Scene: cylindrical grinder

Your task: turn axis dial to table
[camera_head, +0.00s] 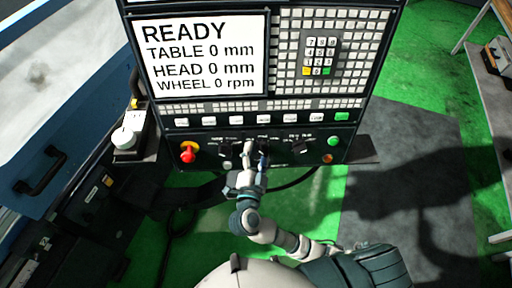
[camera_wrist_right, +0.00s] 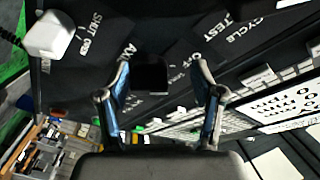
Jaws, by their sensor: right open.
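The control panel (camera_head: 215,136) of the grinder faces me, with a row of black dials along its lower strip. My right gripper (camera_head: 260,157) reaches up to the middle of this row and partly hides the dial there. In the right wrist view the open fingers of the right gripper (camera_wrist_right: 160,72) stand on both sides of a black dial (camera_wrist_right: 151,76). A partly covered label starting "AX" is beside it. I cannot tell whether the fingers touch the dial or which way it points. My left gripper is not in view.
The screen (camera_head: 205,55) reads READY, TABLE 0 mm, HEAD 0 mm, WHEEL 0 rpm. A red button (camera_head: 188,153) is left of the dials, another dial (camera_head: 300,150) to the right, then a green button (camera_head: 333,141). A white knob (camera_wrist_right: 49,35) is near the gripper.

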